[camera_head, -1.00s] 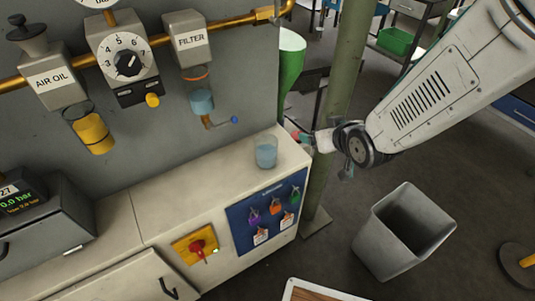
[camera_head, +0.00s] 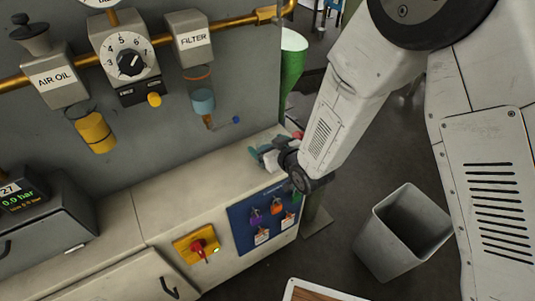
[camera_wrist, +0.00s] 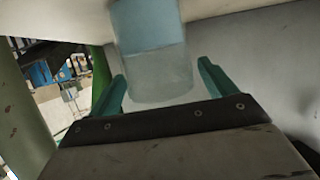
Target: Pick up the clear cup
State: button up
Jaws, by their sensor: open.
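The clear cup (camera_wrist: 152,62) shows in the wrist view as a see-through cup with a bluish part, between the two teal fingers of my gripper (camera_wrist: 160,78). The fingers are open, with one on each side of the cup, and a gap shows on both sides. In the head view my gripper (camera_head: 257,156) is over the right end of the pale cabinet top, where the cup stood. There the gripper and wrist hide the cup, and I cannot make out its outline.
The pale cabinet (camera_head: 150,212) backs onto a grey panel (camera_head: 150,140). A filter unit (camera_head: 193,42) with a hanging bowl is above and left of my gripper. A red switch (camera_head: 198,247) is on the cabinet front. A grey bin (camera_head: 385,245) stands on the floor.

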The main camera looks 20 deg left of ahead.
jog(key=shift+w+a+f, duration=0.15)
jog(key=shift+w+a, duration=0.1)
jog(key=shift+a, duration=0.05)
jog(key=c, duration=1.1)
